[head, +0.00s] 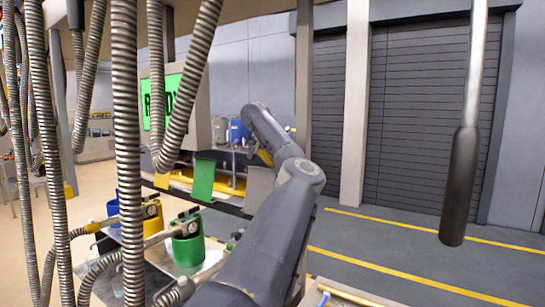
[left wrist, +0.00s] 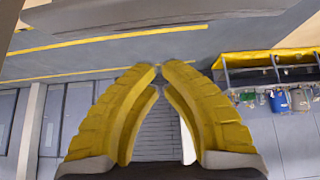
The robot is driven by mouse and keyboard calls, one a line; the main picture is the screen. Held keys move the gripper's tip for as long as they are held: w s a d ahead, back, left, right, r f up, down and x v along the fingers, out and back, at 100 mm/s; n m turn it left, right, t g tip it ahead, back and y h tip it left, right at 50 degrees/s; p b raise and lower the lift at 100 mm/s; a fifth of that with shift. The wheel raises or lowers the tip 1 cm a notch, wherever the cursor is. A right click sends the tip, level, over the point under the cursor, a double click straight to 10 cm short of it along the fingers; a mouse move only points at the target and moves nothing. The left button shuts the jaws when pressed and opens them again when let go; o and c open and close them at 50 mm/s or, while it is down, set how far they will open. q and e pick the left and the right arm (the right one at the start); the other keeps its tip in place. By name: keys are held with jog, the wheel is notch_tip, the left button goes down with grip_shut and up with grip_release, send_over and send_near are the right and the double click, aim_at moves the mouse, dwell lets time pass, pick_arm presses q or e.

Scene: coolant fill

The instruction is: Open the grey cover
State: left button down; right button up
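A flat grey panel (head: 260,190), which looks like the grey cover, stands beside a green panel (head: 203,181) at the bench edge in the head view. My arm passes in front of its right side. A yellow fingertip piece of my left gripper (head: 265,157) shows just above the panel; the rest is hidden behind the arm. In the left wrist view, my left gripper (left wrist: 161,68) has its yellow fingertips together with nothing between them. A dark grey slab edge (left wrist: 165,17) lies beyond them; I cannot tell whether it is the cover. My right gripper is not in view.
Ribbed hoses (head: 126,150) hang at the left, and a dark-handled rod (head: 460,185) hangs at the right. A green container (head: 187,245) and a yellow one (head: 153,216) stand at the lower left. A sign screen (head: 165,100) stands behind. The floor at right is clear.

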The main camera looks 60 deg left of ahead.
pick_arm(q)
jog(key=shift+s+d+f, duration=0.25)
jog(key=shift+s+f, duration=0.25)
jog(key=shift+f, duration=0.05)
jog(key=shift+s+d+f, duration=0.25)
jog(key=shift+s+f, duration=0.2)
jog(key=shift+f, duration=0.1)
